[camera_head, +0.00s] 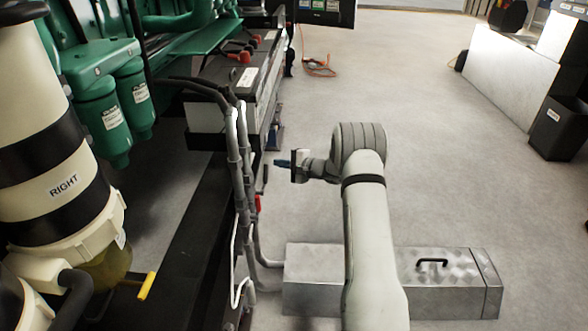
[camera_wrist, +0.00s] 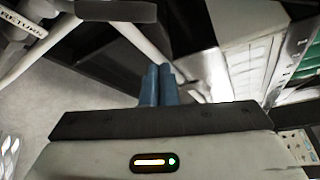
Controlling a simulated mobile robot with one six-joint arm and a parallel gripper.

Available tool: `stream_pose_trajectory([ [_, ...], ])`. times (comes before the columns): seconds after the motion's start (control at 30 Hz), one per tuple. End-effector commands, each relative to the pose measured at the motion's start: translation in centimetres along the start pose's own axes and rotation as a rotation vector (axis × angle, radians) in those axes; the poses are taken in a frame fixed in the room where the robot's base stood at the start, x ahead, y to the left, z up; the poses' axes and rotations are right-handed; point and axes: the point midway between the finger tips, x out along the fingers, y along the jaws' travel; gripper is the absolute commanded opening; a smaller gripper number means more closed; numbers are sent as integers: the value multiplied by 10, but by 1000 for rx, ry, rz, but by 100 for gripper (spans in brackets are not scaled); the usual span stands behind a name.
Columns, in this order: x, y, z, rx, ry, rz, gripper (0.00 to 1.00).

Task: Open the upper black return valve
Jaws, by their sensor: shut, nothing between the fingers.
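My gripper (camera_head: 283,163) reaches left toward the pipes at the engine's side. Its blue fingers are shut and empty, and they show close together in the wrist view (camera_wrist: 158,84). A small black handle (camera_head: 265,178), which looks like the upper return valve's, stands by the grey pipes, just left of and below the fingertips. In the wrist view a black bar (camera_wrist: 116,10) crosses the top, beyond the fingers; I cannot tell for sure that it is this handle. A white label reading RETURN (camera_wrist: 22,20) is at upper left there. The valve body is not clear.
A red handle (camera_head: 257,203) sits lower on the pipes. Grey pipes (camera_head: 241,150) run upright beside the battery (camera_head: 240,85). A metal box (camera_head: 445,280) lies on the floor. A yellow handle (camera_head: 147,286) is near the filter marked RIGHT (camera_head: 60,180).

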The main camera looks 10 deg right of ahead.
Motion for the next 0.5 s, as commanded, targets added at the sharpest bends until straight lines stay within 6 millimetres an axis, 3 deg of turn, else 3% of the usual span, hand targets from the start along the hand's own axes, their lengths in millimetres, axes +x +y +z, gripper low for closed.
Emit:
stream_pose_trajectory([
  [0.1,17,1,3,-1,-1,0,0],
  [0.5,2,0,36,0,1,1,0],
])
